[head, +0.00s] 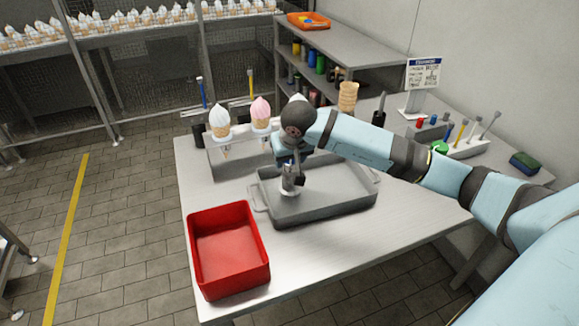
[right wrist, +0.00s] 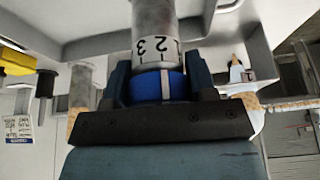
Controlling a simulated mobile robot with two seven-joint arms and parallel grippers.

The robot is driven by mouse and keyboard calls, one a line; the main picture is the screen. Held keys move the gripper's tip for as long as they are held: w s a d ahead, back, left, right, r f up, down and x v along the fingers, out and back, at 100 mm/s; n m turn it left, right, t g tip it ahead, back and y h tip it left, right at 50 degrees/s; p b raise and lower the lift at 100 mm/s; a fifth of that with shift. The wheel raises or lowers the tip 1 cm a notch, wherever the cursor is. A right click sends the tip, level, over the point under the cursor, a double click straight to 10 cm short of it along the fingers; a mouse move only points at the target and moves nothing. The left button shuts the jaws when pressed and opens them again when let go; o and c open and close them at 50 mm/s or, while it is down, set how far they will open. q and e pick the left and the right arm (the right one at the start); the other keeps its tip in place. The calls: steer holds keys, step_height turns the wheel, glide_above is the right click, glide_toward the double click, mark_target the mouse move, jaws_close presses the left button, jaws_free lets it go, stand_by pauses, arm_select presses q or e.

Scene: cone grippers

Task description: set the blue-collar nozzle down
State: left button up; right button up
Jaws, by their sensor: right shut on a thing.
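The blue-collar nozzle shows in the right wrist view as a grey metal cylinder (right wrist: 153,20) with printed numbers and a blue collar (right wrist: 147,89) with a white mark. My right gripper (head: 294,172) is shut on it, with dark fingers on both sides of the collar. In the head view the silvery nozzle (head: 289,184) hangs below the gripper, roughly upright, over the left part of the grey metal tray (head: 325,213). I cannot tell whether its lower end touches the tray floor. The collar is hidden there. My left gripper is not in view.
A red bin (head: 236,284) stands at the table's front left. A holder with ice cream cones (head: 220,132) stands behind the tray. The front right of the table is clear.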

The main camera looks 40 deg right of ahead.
steer(key=shift+f, duration=1.45)
steer(key=shift+f, duration=0.1)
steer(key=shift+f+b, duration=0.15)
steer(key=shift+b, duration=0.15)
steer(key=o, duration=1.4)
steer(key=shift+r, duration=0.2)
steer(key=shift+r+p, duration=0.25)
steer(key=shift+p, duration=0.05)
steer(key=v, duration=1.1)
steer(key=shift+s+r, duration=0.2)
steer(key=shift+r, duration=0.05)
